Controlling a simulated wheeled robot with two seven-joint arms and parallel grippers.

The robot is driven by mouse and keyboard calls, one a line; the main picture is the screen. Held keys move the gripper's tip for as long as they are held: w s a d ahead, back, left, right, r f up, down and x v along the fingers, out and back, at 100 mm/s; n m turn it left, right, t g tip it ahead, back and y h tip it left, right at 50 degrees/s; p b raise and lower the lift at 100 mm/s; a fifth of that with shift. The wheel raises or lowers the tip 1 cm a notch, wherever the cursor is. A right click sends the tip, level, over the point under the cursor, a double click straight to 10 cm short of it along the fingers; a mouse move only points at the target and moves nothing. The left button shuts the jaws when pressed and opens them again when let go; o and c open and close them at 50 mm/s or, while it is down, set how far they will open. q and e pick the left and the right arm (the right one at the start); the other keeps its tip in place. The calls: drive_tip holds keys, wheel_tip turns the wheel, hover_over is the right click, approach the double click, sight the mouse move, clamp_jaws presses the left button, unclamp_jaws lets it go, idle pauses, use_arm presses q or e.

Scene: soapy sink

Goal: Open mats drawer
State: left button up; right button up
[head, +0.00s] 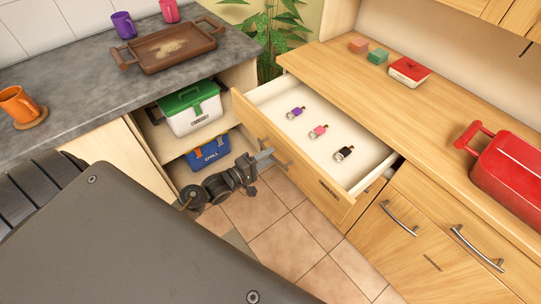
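A wide wooden drawer (322,185) stands pulled out from the right-hand counter, with a dark label on its front that is too small to read. Inside its white tray lie a purple item (296,113), a pink item (319,131) and a black item (344,153). My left gripper (266,158) is at the left part of the drawer front, close by its metal handle (282,157). Whether its fingers are around the handle or only beside it is unclear. My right gripper is out of view.
A green-lidded box (191,113) and a blue box (209,152) sit on open shelves at left. A brown tray (167,50) and cups stand on the grey counter. A red container (506,175) is on the wooden counter. Tiled floor (290,240) is clear before the drawer.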

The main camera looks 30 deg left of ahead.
use_arm(q)
drive_tip(key=v, duration=0.9)
drive_tip(key=shift+b, duration=0.45)
drive_tip(key=shift+s, duration=0.1)
drive_tip(key=s+a+f+m+g+y, duration=0.25)
drive_tip(key=s+f+m+g, duration=0.2)
drive_tip(key=f, duration=0.95)
drive_tip(key=s+a+f+m+g+y, duration=0.1)
drive_tip(key=s+f+m+g+y, duration=0.35)
drive_tip(key=f, duration=0.85)
drive_tip(key=s+d+f+m+g, duration=0.3)
drive_tip(key=s+f, duration=0.5)
drive_tip(key=s, duration=0.4)
drive_tip(key=s+d+f+m+g, duration=0.3)
drive_tip(key=s+f, duration=0.5)
drive_tip(key=s, duration=0.5)
drive_tip(key=shift+s+d+f+m+g, duration=0.3)
drive_tip(key=shift+d+m, duration=0.2)
drive_tip(key=shift+d, duration=0.3)
